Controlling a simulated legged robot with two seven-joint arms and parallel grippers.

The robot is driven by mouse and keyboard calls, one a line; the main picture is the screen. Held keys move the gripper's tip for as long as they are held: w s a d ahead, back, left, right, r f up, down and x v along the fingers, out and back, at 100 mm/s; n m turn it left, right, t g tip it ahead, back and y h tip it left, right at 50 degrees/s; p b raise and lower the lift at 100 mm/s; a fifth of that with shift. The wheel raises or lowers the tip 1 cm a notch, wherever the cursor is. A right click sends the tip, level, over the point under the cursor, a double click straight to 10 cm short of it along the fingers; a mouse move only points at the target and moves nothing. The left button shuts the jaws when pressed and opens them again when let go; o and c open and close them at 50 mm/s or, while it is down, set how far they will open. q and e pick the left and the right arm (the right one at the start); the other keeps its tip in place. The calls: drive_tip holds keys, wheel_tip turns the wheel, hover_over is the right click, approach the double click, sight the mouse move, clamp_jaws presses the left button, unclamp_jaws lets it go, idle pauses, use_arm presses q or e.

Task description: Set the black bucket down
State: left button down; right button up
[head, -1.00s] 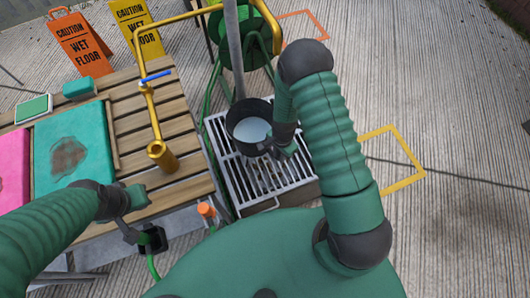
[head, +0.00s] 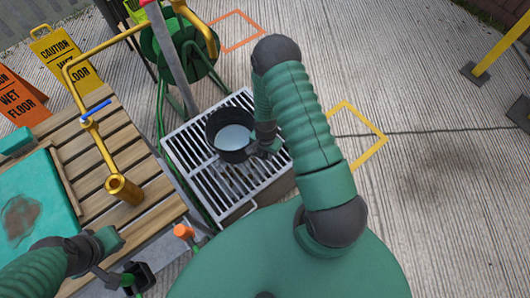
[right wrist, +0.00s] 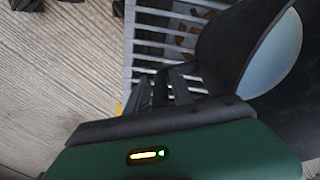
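The black bucket (head: 214,134), with pale liquid inside, is upright over the metal grate (head: 185,150) in the head view. I cannot tell whether its base touches the grate. My right gripper (head: 264,150) is at the bucket's near right side and appears shut on it. In the right wrist view, the bucket wall (right wrist: 215,55) fills the right side, beside the dark fingers (right wrist: 170,88); their grip is partly hidden. My left gripper (head: 112,258) is at the lower left, near the wooden bench's edge, with its fingers apart and seemingly empty.
The slatted bench (head: 105,155) stands left of the grate, carrying a brass tap pipe (head: 123,188) and a teal mat (head: 35,205). A green hose reel (head: 180,50) and a grey post (head: 172,60) stand behind. Open concrete lies right, with a yellow outlined square (head: 372,150).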

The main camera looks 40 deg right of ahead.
drive_tip(key=shift+o, duration=0.9)
